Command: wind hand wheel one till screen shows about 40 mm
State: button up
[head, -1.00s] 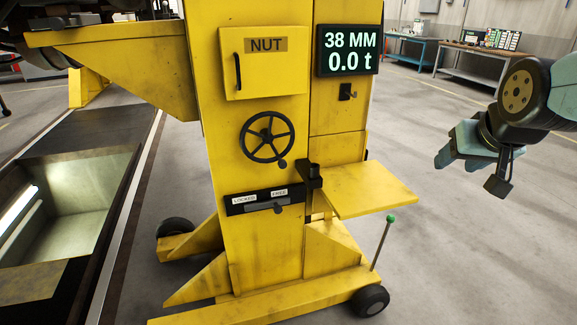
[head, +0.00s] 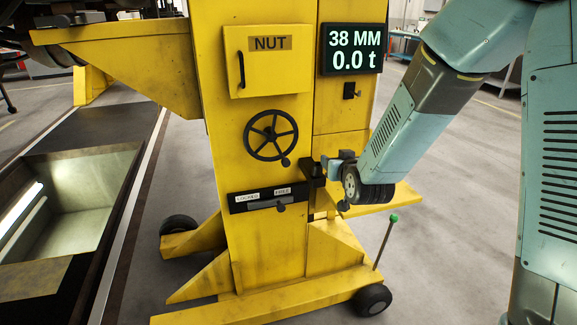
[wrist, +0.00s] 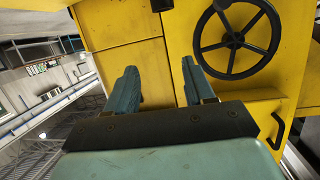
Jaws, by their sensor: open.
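The black hand wheel (head: 270,135) is on the front of the yellow jack column, with its small knob at the lower right of the rim. It also shows in the wrist view (wrist: 236,38), at the upper right. The screen (head: 352,49) reads 38 MM and 0.0 t. My gripper (head: 335,168) is to the right of the wheel and a little lower, apart from it. In the wrist view my gripper's two fingers (wrist: 160,85) are spread and empty, with the yellow panel beyond them.
A LOCKED/FREE lever plate (head: 262,199) is below the wheel. A NUT door (head: 268,60) is above it. A yellow shelf (head: 377,205) juts out below my gripper. A green-topped rod (head: 385,240) stands at the right. An open pit (head: 85,190) is at the left.

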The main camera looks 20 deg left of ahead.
aim_at(287, 165)
jog(key=s+a+f+n+t+y, duration=0.2)
jog(key=s+a+f+y, duration=0.15)
jog(key=a+f, duration=0.5)
jog(key=shift+h, duration=0.25)
jog(key=x, duration=0.9)
jog(key=a+x, duration=0.1)
jog(key=x, duration=0.3)
jog(key=shift+s+r, duration=0.1)
jog(key=shift+r, duration=0.15)
